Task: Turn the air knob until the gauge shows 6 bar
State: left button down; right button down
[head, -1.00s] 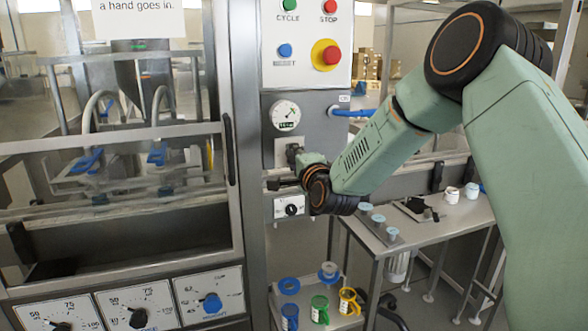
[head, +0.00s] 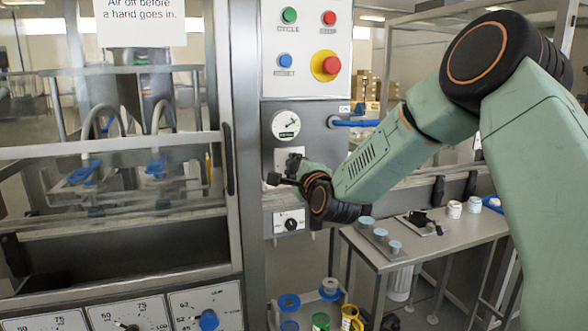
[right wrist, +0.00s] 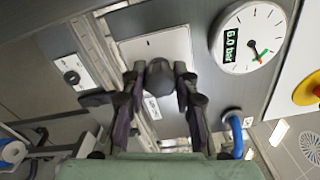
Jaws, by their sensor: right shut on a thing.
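The air knob (right wrist: 161,78) is a dark round knob on a pale plate, in the middle of the right wrist view. My right gripper (right wrist: 160,72) is shut on it, with one finger on each side. In the head view my right gripper (head: 286,172) covers most of the knob, just below the gauge. The gauge (head: 285,125) is a round white dial; it also shows in the right wrist view (right wrist: 238,32), turned on its side. Its digital readout reads 6.0 bar. My left gripper is not in view.
A small black selector (head: 291,224) sits below the knob. The red stop button (head: 332,65) is above. A metal table (head: 400,248) with small cups stands at the right.

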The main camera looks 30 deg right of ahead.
jog(key=shift+f, duration=0.1)
jog(key=c, duration=1)
grip_release()
jog(key=shift+s, duration=0.15)
jog(key=v, duration=1.1)
jog(key=shift+s, duration=0.4)
